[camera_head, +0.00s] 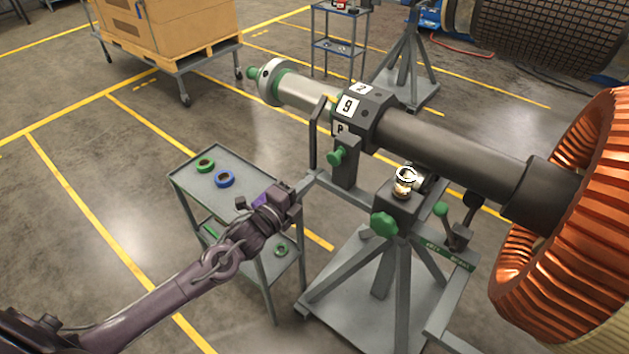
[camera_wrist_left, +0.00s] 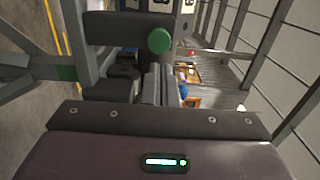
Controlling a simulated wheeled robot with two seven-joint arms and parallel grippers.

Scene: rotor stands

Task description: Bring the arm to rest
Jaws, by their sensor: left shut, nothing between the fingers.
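My left arm (camera_head: 170,300) comes in from the lower left of the head view, stretched out over the floor toward the small grey cart. My left gripper (camera_head: 291,195) is at its end, over the cart's right side and just left of the rotor stand. It is shut and empty. The left wrist view shows the stand's grey frame with a green knob (camera_wrist_left: 159,41) close ahead of the gripper. My right gripper is not in view.
The grey cart (camera_head: 187,184) carries a green tape roll (camera_head: 205,165) and a blue one (camera_head: 224,179). The rotor stand (camera_head: 397,250) bears a dark shaft (camera_head: 440,150) with a copper-coloured rotor (camera_head: 575,230) at right. A crate (camera_head: 165,25) stands behind. Floor at left is clear.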

